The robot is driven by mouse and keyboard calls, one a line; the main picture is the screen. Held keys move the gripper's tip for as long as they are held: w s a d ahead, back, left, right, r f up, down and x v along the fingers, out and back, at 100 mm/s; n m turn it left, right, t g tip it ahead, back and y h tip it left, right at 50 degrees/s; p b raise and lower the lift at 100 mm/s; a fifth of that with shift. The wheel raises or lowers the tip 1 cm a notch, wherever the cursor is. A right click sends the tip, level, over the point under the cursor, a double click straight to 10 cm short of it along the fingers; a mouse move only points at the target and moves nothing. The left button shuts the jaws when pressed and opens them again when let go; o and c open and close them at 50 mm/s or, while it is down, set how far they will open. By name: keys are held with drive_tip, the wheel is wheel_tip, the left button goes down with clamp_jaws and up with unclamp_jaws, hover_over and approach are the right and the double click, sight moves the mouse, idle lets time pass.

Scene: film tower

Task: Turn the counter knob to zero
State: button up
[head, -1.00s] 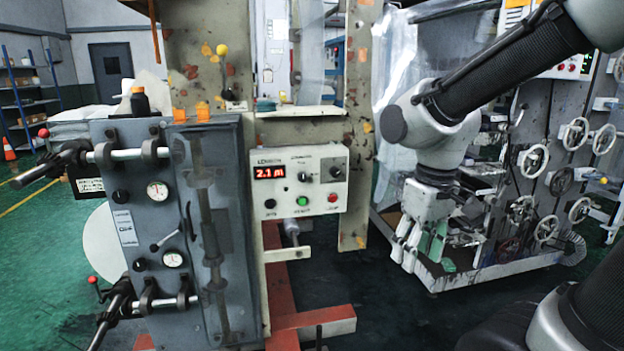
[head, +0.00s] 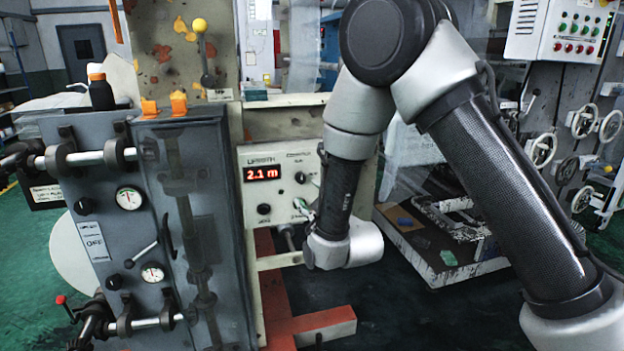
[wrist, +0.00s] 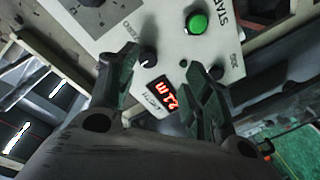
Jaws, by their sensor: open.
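The counter panel (head: 250,226) is a pale box with a red display (head: 263,173) reading 2.1 m. A black knob (head: 264,209) with a light pointer mark sits below the display. In the wrist view this knob (wrist: 148,57) and the display (wrist: 168,97) appear rotated, with a label beside the knob. My gripper (wrist: 163,68) is open and empty in front of the panel. In the wrist view the knob lies between the fingers' lines, nearer the left finger; I see no clear contact. In the head view my arm hides the panel's right side and most of the gripper.
A green button (wrist: 197,23) marked START sits near the knob. A grey cabinet (head: 120,260) with gauges, rods and levers stands left of the panel. A red floor beam (head: 315,322) lies below. A machine with handwheels (head: 543,150) stands at right.

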sight(301, 180)
drive_tip(key=shift+n+t, duration=0.3)
drive_tip(key=shift+t, duration=0.1)
drive_tip(key=x, duration=0.2)
drive_tip(key=r+x, duration=0.1)
drive_tip(key=x, duration=0.4)
drive_tip(key=shift+w+a+r, duration=0.1)
drive_tip(key=shift+w+r, duration=0.2)
drive_tip(key=shift+w, duration=0.1)
drive_tip(key=c, duration=1)
